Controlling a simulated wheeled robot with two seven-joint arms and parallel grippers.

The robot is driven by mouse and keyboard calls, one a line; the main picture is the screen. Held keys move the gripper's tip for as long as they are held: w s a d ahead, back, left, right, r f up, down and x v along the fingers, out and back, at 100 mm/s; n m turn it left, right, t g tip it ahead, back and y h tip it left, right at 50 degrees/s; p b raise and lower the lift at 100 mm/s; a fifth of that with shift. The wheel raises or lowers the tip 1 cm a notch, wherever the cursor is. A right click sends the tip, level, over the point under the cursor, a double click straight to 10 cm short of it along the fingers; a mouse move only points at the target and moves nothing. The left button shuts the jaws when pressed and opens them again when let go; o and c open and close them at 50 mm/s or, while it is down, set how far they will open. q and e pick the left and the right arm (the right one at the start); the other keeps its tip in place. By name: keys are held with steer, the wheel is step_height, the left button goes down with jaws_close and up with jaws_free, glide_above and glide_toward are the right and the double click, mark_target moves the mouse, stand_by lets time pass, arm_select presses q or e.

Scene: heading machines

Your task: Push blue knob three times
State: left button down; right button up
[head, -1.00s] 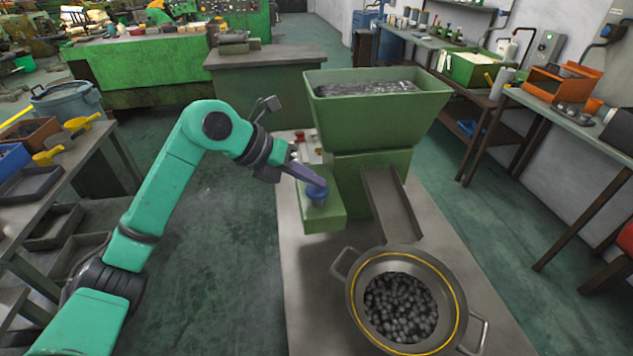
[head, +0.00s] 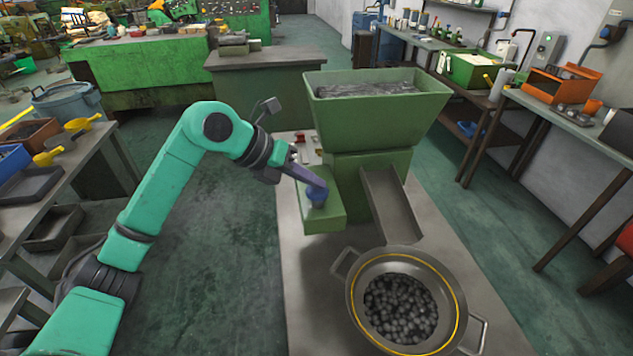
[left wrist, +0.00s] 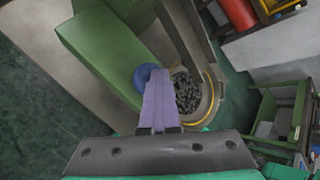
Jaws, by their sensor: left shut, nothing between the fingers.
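The blue knob (head: 317,197) stands on the low green block at the front left of the green machine (head: 372,140). My left gripper (head: 318,187) is shut and empty, with its purple fingertips at the top of the knob. In the left wrist view the blue knob (left wrist: 145,75) shows just beyond the closed fingers (left wrist: 155,85), which hide part of it. I cannot tell whether the tips press on it or only sit close above it. My right gripper is in neither view.
A metal pan (head: 352,290) with dark round pieces stands below the machine's chute (head: 392,205). The grey table (head: 305,300) is bare left of the pan. A bench (head: 570,120) runs along the right wall, and a shelf with trays (head: 30,185) stands at left.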

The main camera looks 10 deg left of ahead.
mark_target(312, 191)
arm_select(q)
step_height(312, 191, up, 6)
steer(key=p, duration=0.5)
steer(key=shift+w, duration=0.1)
steer(key=shift+f, duration=0.1)
stand_by(2.0)
